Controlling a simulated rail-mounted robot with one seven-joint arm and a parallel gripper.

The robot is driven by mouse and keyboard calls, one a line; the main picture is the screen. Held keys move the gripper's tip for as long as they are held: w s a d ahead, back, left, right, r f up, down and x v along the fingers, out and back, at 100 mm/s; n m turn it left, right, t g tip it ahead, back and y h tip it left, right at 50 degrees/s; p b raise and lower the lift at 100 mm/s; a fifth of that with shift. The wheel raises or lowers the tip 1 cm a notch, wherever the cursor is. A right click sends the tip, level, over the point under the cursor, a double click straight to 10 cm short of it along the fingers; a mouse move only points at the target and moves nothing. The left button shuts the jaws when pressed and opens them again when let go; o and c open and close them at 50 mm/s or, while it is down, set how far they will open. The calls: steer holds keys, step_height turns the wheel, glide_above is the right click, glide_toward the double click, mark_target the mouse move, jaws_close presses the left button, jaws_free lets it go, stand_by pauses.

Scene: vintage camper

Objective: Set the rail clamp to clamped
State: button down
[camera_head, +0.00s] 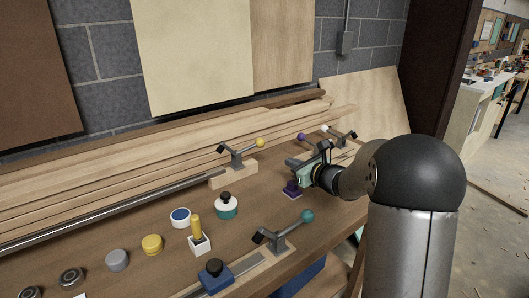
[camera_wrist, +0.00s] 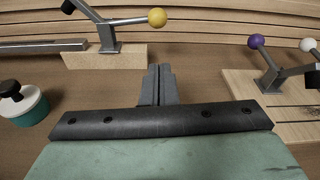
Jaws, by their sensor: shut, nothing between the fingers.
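Several toggle clamps stand on the bench, and I cannot tell by a label which is the rail clamp. A yellow-knobbed clamp (camera_head: 237,158) stands on a wood block at the end of a long metal rail (camera_head: 120,208). In the wrist view this clamp (camera_wrist: 107,36) is at upper left, its yellow-knobbed lever (camera_wrist: 135,20) reaching right, nearly level. A teal-knobbed clamp (camera_head: 275,238) stands nearer the front beside a metal bar. My gripper (camera_head: 300,167) is shut and empty, right of the yellow knob; its fingers (camera_wrist: 155,84) show apart from it in the wrist view.
Purple-knobbed (camera_wrist: 257,42) and white-knobbed (camera_wrist: 307,45) levers stand close on the right, on a slotted board (camera_wrist: 250,95). A teal-and-white jar (camera_wrist: 22,105) is at left. Planks (camera_head: 60,205) lie along the back.

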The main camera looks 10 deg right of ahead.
steer(key=p+x, duration=0.2)
steer(key=x, duration=1.2)
steer(key=shift+w+a+f, duration=0.1)
steer(key=shift+w+a, duration=0.15)
steer(key=shift+w, duration=0.05)
steer(key=shift+d+b, duration=0.1)
steer(key=shift+b, duration=0.4)
